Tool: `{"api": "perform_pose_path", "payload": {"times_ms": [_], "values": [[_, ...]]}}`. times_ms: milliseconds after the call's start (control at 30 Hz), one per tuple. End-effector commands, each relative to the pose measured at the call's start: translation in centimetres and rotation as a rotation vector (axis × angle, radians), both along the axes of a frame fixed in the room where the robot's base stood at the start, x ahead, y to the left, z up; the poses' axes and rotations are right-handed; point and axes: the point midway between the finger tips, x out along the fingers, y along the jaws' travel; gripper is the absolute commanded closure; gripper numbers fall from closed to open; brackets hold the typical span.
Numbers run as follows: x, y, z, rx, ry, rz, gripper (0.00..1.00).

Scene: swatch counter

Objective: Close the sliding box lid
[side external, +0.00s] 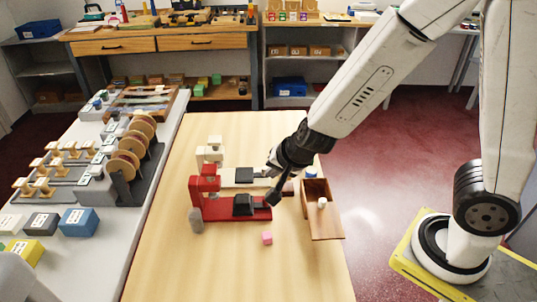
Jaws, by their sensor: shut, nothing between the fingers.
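A brown wooden box (314,186) stands near the right edge of the wooden table, with part of its dark inside showing. Its sliding lid (325,228) reaches out toward the near side, so the box is open at the far end. A pale knob (322,202) stands up on the lid. My gripper (272,200) is shut and empty, pointing down to the left of the box, close to the red device. It is apart from the lid and knob. The fingertips are small and dark here.
A red device (205,188) with a black block and a white one (212,151) stand left of my gripper. The table's near part (240,275) is clear.

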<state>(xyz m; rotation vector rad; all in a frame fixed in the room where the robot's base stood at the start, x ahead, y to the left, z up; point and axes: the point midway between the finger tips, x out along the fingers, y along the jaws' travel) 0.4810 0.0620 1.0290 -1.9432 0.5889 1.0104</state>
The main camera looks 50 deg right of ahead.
Motion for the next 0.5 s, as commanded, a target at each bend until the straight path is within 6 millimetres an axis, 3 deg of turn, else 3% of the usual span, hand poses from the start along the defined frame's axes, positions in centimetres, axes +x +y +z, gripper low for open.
{"api": "perform_pose_path", "payload": {"times_ms": [267,500], "values": [[0.3,-0.2,-1.1,0.049,-0.031,-0.352,1.00],[-1.1,-0.7,-2.4,0.051,-0.032,-0.660,1.00]]}}
